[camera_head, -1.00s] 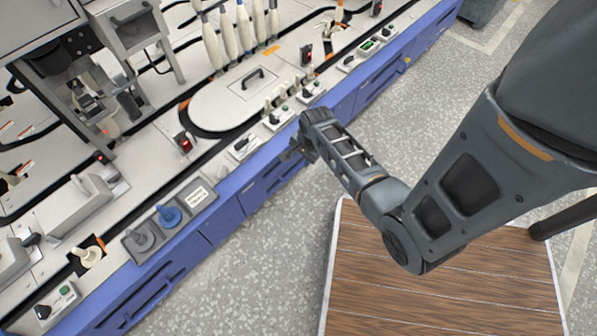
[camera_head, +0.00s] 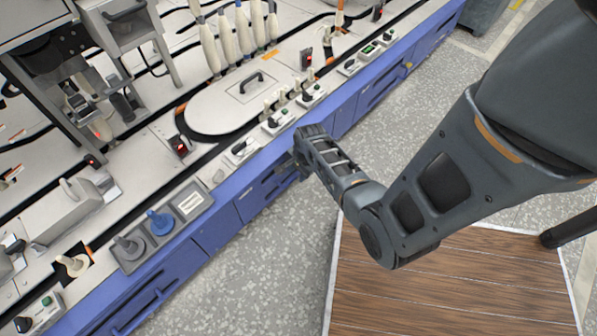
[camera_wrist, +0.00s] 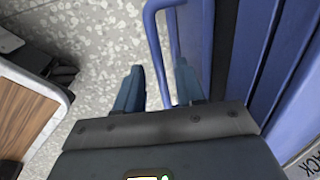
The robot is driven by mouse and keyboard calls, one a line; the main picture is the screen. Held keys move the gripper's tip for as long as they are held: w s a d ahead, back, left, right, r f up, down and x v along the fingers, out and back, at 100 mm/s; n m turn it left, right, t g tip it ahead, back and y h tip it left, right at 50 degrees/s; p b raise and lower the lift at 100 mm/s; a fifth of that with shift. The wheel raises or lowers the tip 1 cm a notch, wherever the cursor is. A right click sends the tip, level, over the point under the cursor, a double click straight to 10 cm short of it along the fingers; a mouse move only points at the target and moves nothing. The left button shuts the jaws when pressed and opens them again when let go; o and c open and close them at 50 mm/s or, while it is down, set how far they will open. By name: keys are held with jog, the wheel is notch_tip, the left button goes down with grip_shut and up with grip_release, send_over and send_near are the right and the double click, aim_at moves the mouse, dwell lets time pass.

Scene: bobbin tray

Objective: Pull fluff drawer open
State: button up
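A blue drawer front (camera_wrist: 194,45) with a blue bar handle (camera_wrist: 157,45) fills the middle right of the wrist view. No label naming it as the fluff drawer is readable. My gripper (camera_wrist: 157,88) has its two fingers apart, one on each side of the handle bar, with gaps seen beside the bar. In the head view, my gripper (camera_head: 299,170) is at the blue front panels of the machine, and the arm partly hides the handle there. The drawer looks closed, flush with the panels around it.
The machine's white top (camera_head: 225,105) carries bobbins, switches and a lidded plate above the blue panels. A wooden-topped table (camera_head: 450,285) stands below my arm. Grey speckled floor (camera_head: 265,265) lies free between the table and the machine.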

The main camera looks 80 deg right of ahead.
jog(key=shift+c, duration=0.3)
grip_shut()
dwell(0.3)
